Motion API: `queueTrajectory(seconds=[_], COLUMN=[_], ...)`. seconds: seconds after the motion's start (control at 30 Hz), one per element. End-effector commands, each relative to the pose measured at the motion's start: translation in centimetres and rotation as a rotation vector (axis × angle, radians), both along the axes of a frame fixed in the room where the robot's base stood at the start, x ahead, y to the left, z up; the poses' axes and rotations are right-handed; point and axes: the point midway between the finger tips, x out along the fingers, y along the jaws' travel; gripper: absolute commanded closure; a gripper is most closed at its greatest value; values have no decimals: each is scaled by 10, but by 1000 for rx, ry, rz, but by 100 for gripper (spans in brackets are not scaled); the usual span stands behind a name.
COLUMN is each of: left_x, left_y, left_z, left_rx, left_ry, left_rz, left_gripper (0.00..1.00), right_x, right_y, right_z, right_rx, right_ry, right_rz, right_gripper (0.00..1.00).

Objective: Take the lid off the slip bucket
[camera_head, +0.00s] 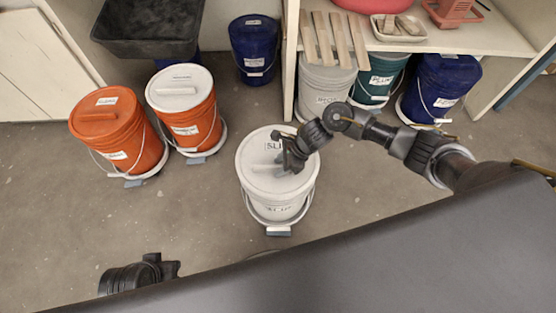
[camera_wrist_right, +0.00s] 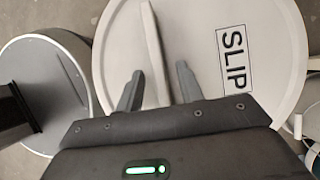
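The slip bucket (camera_head: 276,208) is white and stands upright on the floor in the middle of the head view. Its round white lid (camera_head: 258,150) sits on top, with a "SLIP" label and a raised bar handle (camera_head: 264,169). In the right wrist view the lid (camera_wrist_right: 205,45) fills the middle and the handle (camera_wrist_right: 154,50) runs between my fingers. My right gripper (camera_head: 284,160) is over the lid, open, one finger on each side of the handle, with gaps showing (camera_wrist_right: 158,88). My left gripper (camera_head: 172,268) is low at the left, away from the bucket; its fingers are unclear.
Two orange buckets, one orange-lidded (camera_head: 108,134) and one white-lidded (camera_head: 188,112), stand to the left. A blue bucket (camera_head: 254,52) is behind. A shelf (camera_head: 440,40) with several buckets under it is at the back right. Floor around the slip bucket is clear.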

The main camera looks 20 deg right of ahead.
Motion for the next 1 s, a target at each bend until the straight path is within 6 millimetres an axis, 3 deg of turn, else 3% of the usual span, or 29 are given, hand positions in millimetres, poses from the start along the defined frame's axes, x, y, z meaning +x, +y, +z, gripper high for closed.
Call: queueTrajectory(seconds=[0.23,0.5,1.0], left_x=[0,0,0], left_y=[0,0,0], left_z=[0,0,6], left_rx=[0,0,0], left_ry=[0,0,0], left_rz=[0,0,0], left_gripper=[61,61,61], right_x=[0,0,0], right_y=[0,0,1], right_z=[0,0,4], right_rx=[0,0,1], right_ry=[0,0,1], right_rz=[0,0,0], right_gripper=[64,99,100])
